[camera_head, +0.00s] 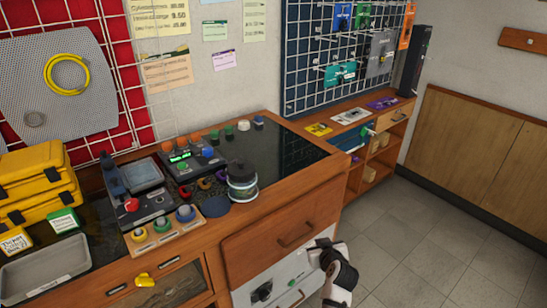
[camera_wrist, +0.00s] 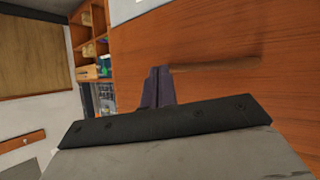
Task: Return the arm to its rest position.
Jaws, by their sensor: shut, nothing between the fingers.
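My gripper (camera_wrist: 158,88) shows in the wrist view as two dark fingers pressed together, with nothing between them. They stand in front of an orange-brown wooden drawer front, close to its long handle (camera_wrist: 215,64). I cannot tell whether they touch it. In the head view, a white and black part of my arm (camera_head: 338,272) is low in front of the bench, beside the white panel. The fingertips cannot be made out clearly there.
Tiled floor (camera_head: 425,235) on the right is clear.

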